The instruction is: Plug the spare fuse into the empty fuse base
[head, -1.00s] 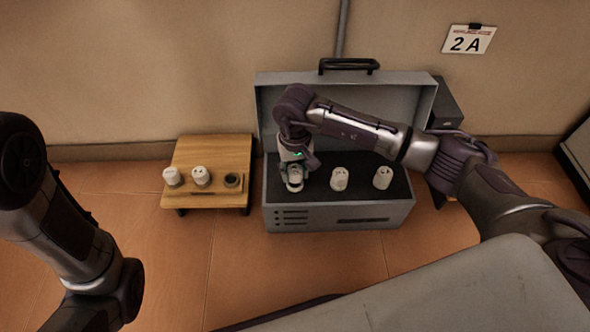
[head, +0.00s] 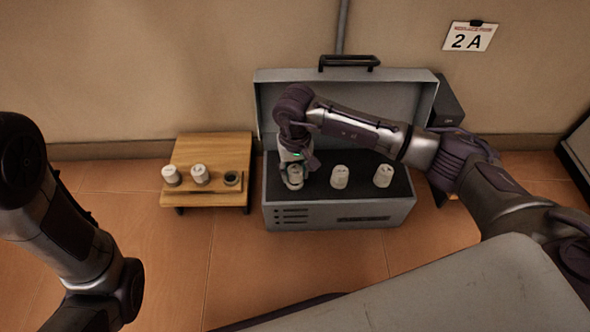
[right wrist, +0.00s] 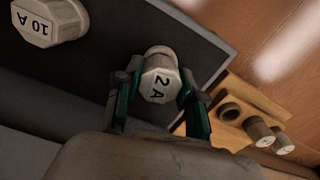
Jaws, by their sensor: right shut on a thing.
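A white fuse marked 2 A (right wrist: 158,86) stands at the left end of the grey case's dark insert; it also shows in the head view (head: 295,178). My right gripper (right wrist: 155,98) is shut on it, one finger on each side of the cap, and shows in the head view (head: 293,170) too. Whether the fuse is clear of the insert I cannot tell. The empty fuse base (head: 233,179) is a dark open ring at the right end of the wooden stand; it also shows in the right wrist view (right wrist: 230,112). My left gripper is out of view.
Two white fuses sit left of the empty base on the wooden stand (head: 225,150). Two more fuses, one middle (head: 339,177) and one right (head: 382,176), stand in the open grey case (head: 340,215). A narrow gap separates stand and case. A 2A sign (head: 469,36) hangs on the wall.

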